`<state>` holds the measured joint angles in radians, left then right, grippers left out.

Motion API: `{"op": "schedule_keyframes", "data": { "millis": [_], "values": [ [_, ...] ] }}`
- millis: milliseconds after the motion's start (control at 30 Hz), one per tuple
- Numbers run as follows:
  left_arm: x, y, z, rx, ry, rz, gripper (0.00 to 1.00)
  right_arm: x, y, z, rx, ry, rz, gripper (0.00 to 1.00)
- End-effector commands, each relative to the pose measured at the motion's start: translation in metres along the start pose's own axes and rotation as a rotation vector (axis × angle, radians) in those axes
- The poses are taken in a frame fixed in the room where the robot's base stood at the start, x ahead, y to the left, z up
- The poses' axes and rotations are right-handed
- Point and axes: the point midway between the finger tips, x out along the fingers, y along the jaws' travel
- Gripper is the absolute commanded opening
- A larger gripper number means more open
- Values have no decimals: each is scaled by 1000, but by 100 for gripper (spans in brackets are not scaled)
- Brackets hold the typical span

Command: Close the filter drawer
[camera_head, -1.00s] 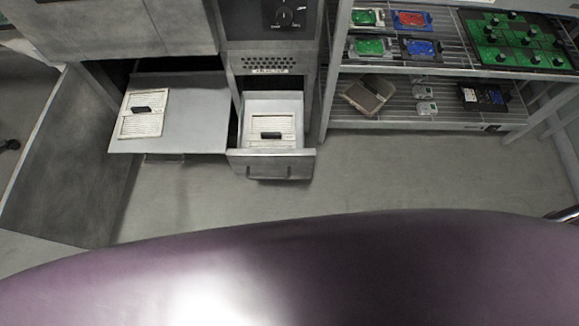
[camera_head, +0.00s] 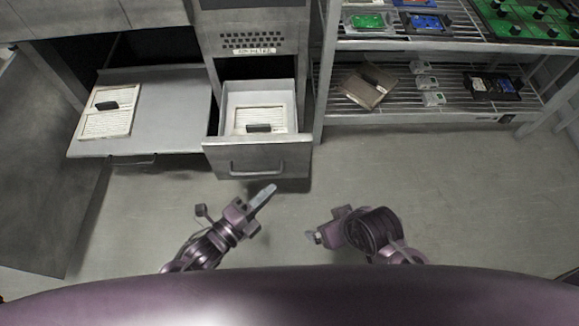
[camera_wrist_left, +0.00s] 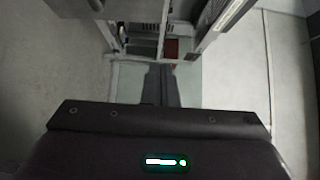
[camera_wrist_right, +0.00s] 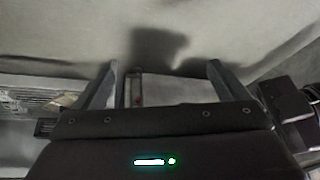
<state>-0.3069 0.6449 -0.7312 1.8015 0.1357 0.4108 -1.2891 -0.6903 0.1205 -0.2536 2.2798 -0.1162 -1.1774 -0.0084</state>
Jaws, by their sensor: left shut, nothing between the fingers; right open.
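The filter drawer (camera_head: 257,155) stands pulled out of the grey cabinet, below a vent grille. It has a grey front with a bar handle, and a pale filter panel (camera_head: 258,117) with a dark grip lies inside. My left gripper (camera_head: 270,190) is shut and empty, in front of the drawer and apart from its handle as far as the head view shows. Its closed fingers also show in the left wrist view (camera_wrist_left: 162,80). My right gripper (camera_head: 314,235) is lower and to the right. The right wrist view shows its fingers (camera_wrist_right: 160,75) spread with nothing between them.
A wide tray (camera_head: 180,110) with a similar panel (camera_head: 107,112) is also pulled out, left of the drawer. A wire shelf rack (camera_head: 410,118) with boxes and boards stands right. The grey floor (camera_head: 440,200) in front is clear.

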Motion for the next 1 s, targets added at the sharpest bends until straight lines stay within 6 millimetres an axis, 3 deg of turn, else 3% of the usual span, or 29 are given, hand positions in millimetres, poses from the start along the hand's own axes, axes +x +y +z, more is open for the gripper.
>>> {"op": "schedule_keyframes", "data": {
  "millis": [167, 533, 633, 800, 1000],
  "values": [
    [23, -2, 0, 1, -1, -6, 0, 2, -4, -2, -7, 24, -8, 94],
    [103, -1, 0, -1, -1, -5, 0, 10, -18, -12, -28, 127, -37, 94],
    [115, 0, 18, 2, -3, -3, 0, 11, -21, -16, -33, 157, -45, 94],
    [123, -1, 25, 0, -1, -1, 0, 4, -20, -41, -33, 265, -41, 94],
    [126, -1, 29, -1, -1, 1, 0, 1, -19, -52, -33, 313, -39, 94]
  ]
}}
